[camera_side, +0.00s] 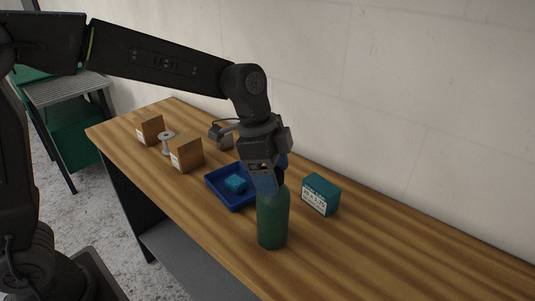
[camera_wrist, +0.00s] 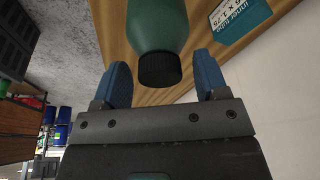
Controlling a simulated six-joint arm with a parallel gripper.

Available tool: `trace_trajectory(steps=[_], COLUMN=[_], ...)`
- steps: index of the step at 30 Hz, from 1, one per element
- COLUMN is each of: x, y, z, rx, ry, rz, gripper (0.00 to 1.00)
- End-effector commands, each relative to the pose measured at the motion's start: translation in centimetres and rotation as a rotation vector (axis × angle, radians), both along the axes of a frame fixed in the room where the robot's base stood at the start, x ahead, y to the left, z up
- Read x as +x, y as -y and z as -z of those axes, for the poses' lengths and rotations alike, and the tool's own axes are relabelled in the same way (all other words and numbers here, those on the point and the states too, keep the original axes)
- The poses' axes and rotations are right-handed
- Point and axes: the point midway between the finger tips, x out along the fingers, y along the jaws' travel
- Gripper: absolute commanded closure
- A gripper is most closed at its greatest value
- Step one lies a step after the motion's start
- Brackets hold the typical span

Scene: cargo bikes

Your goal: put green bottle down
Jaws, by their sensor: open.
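The green bottle (camera_side: 273,219) stands upright on the wooden bench, near its front edge, in the side view. In the wrist view the bottle (camera_wrist: 157,27) shows with its black cap (camera_wrist: 159,69) towards me. My gripper (camera_side: 268,181) is directly above the bottle, at its top, pointing down. In the wrist view its two blue fingers (camera_wrist: 164,82) are spread, one on each side of the cap, with a gap to each side. The cap is hidden behind the gripper in the side view.
A teal box (camera_side: 321,194) stands right of the bottle. A blue tray (camera_side: 212,188) holding a teal item (camera_side: 236,184) is behind it to the left. Two cardboard boxes (camera_side: 187,154) (camera_side: 149,128) and a grey spool (camera_side: 166,142) stand farther left. The bench's right part is clear.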

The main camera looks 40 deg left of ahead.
Motion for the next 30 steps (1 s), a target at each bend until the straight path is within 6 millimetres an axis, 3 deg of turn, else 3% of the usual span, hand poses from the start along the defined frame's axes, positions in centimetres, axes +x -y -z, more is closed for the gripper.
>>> trace_trajectory(steps=[16,21,30], x=[-1.1,-1.3,-2.5], y=[-2.5,-2.9,-3.9], z=[-9.7,-11.2,-11.6], rx=[0.000,0.000,0.003], ry=[0.004,0.002,0.011], rz=[-0.002,-0.002,-0.072], gripper=[0.33,0.33,0.33])
